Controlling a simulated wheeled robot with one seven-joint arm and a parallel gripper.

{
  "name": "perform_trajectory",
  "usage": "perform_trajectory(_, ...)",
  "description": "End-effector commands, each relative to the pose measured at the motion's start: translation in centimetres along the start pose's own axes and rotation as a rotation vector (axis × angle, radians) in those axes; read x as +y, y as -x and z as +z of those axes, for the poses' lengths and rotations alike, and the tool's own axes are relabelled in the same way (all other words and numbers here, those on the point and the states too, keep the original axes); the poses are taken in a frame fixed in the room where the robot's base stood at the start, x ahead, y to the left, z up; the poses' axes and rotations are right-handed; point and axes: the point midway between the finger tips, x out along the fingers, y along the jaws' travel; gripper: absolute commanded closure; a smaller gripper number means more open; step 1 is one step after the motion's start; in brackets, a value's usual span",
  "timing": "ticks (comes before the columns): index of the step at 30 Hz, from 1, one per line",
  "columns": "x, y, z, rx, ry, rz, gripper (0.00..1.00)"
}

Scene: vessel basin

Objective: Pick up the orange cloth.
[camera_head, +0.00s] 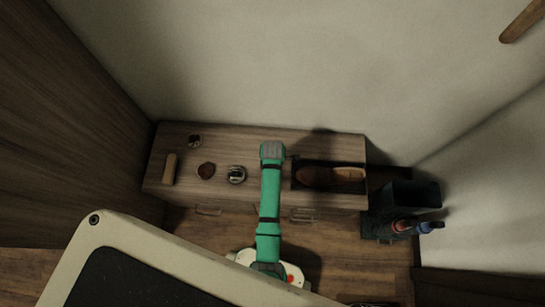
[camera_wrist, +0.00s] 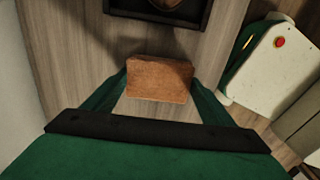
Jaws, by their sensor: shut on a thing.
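The orange cloth (camera_wrist: 160,80) shows in the wrist view as a folded, brownish-orange rectangular pad. My gripper (camera_wrist: 160,76) has one green finger at each side of it, closed against its left and right edges. Wood-grain surface shows around the cloth; I cannot tell whether it rests on that top or hangs just above it. In the head view my green arm reaches over the cabinet top (camera_head: 262,140), and it hides the fingers and the cloth.
A dark tray (camera_head: 299,184) with brown shoes (camera_head: 315,177) lies right of my arm. A tan block (camera_head: 170,168), a brown round thing (camera_head: 206,170), a small tin (camera_head: 236,175) and a small dark item (camera_head: 194,141) lie left. A dark bin with bottles (camera_head: 400,226) stands right.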

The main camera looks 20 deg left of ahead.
Motion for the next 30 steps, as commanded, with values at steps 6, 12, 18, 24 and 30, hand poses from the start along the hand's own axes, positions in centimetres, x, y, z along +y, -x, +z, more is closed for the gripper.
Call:
perform_trajectory(6,-0.9,3.2,0.1,0.0,-0.003,0.0,0.44)
perform_trajectory(12,-4.4,7.4,0.0,0.0,-0.003,0.002,0.44)
perform_trajectory(18,-9.0,9.9,-0.3,0.0,0.001,-0.002,0.44)
perform_trajectory(24,-12.2,11.4,-0.4,0.0,0.003,-0.002,0.44)
perform_trajectory(30,-13.8,12.1,-0.4,0.0,0.003,-0.001,0.44)
